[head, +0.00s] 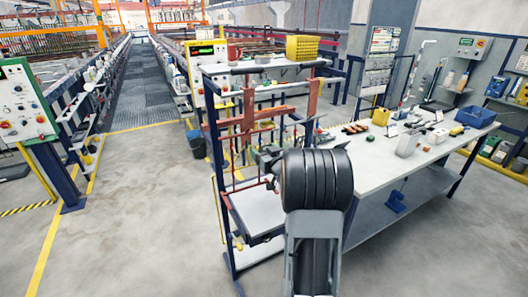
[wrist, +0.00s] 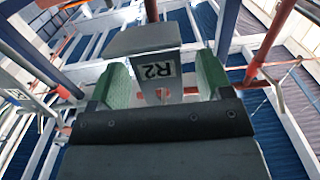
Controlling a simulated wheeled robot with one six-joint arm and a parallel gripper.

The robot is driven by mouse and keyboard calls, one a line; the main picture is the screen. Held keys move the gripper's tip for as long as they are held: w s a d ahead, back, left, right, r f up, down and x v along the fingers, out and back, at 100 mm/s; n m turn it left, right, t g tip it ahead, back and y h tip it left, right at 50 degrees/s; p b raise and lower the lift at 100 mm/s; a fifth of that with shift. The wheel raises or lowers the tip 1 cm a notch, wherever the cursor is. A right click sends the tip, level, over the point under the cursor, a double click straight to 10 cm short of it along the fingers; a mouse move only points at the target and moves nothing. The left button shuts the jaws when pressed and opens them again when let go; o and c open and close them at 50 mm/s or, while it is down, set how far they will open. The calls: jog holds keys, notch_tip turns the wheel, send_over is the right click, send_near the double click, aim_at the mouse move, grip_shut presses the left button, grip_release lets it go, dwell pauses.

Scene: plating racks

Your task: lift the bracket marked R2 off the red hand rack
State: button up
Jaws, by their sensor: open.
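The bracket marked R2 (wrist: 143,39) is a grey bent metal plate in the wrist view; its white R2 label appears upside down. My gripper (wrist: 162,68) has its two green-padded fingers on either side of the bracket, apart from each other. Whether either pad touches the bracket is unclear. The red hand rack (head: 247,118) hangs in a dark blue frame in the head view, and a red bar of it shows in the wrist view (wrist: 271,42). An orange-red piece stands just behind the bracket's far edge. In the head view my arm hides most of the gripper and bracket.
A white workbench (head: 375,168) with tools and parts stands to the right of the frame. A pale shelf tray (head: 258,212) lies low in the frame. A yellow crate (head: 302,47) sits on the upper shelf. The floor at left front is clear.

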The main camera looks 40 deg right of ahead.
jog(key=c, duration=1.1)
jog(key=o, duration=0.4)
jog(key=c, duration=0.3)
jog(key=shift+s+r, duration=0.15)
jog(key=shift+r, duration=0.35)
jog(key=shift+s+a+r, duration=0.1)
jog(key=shift+s+r, duration=0.25)
jog(key=shift+s, duration=0.15)
jog(key=shift+s, duration=0.2)
jog(key=shift+s+a, duration=0.1)
jog(key=shift+s, duration=0.7)
